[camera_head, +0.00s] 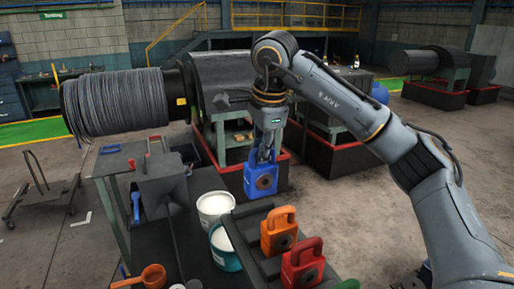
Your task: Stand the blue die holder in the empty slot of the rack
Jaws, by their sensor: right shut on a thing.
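The blue die holder (250,184) hangs upright from my right gripper (265,158), which is shut on its top handle. It is in the air above the far end of the dark rack (233,232). An orange die holder (279,241) and a red die holder (303,268) stand in the rack, toward the near right. A bare part of the rack shows beyond and left of the orange one; the slot itself is hard to make out. My left gripper is not in view.
A white bucket (215,205) and a teal bucket (226,255) stand just left of the rack. An orange ladle (150,275) lies at the lower left. A large wire-wound drum (120,102) stands behind. Open floor lies to the right.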

